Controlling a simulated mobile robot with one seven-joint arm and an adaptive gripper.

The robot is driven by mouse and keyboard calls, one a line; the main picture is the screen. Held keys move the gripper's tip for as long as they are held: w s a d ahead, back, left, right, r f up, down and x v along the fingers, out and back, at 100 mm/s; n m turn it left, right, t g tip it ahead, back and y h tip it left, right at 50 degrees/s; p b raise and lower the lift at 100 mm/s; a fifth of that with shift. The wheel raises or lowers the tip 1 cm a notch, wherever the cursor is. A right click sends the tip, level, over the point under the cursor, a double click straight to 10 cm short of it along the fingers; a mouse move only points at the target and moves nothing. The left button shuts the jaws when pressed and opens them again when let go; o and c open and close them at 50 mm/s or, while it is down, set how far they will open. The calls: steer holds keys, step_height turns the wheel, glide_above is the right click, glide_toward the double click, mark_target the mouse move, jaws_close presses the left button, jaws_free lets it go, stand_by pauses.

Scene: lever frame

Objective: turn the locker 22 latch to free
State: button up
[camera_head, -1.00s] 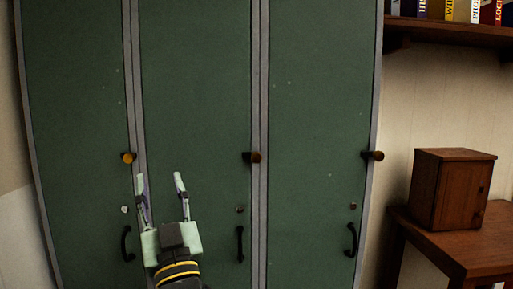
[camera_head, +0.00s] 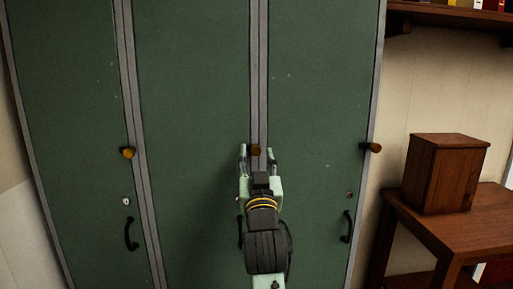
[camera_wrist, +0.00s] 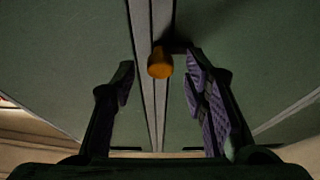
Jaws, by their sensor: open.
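The middle locker's latch (camera_head: 256,150) has an orange-brown knob at the post between the middle and right doors. It also shows in the wrist view (camera_wrist: 160,63), with a dark stem or bar reaching to its right. My gripper (camera_head: 257,154) is open at this latch, one finger on each side of the knob. In the wrist view my gripper's fingertips (camera_wrist: 160,76) stand apart, with visible gaps to the knob on both sides. No locker number is readable, so I cannot tell which door is 22.
Similar knobs sit on the left locker (camera_head: 128,153) and the right locker (camera_head: 374,148). Dark handles (camera_head: 131,234) are lower on the doors. A wooden box (camera_head: 444,173) stands on a table (camera_head: 455,235) at right, below a shelf (camera_head: 455,20).

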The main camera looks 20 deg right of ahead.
steer(key=shift+x, duration=0.8)
steer(key=shift+c, duration=0.3)
jaws_close()
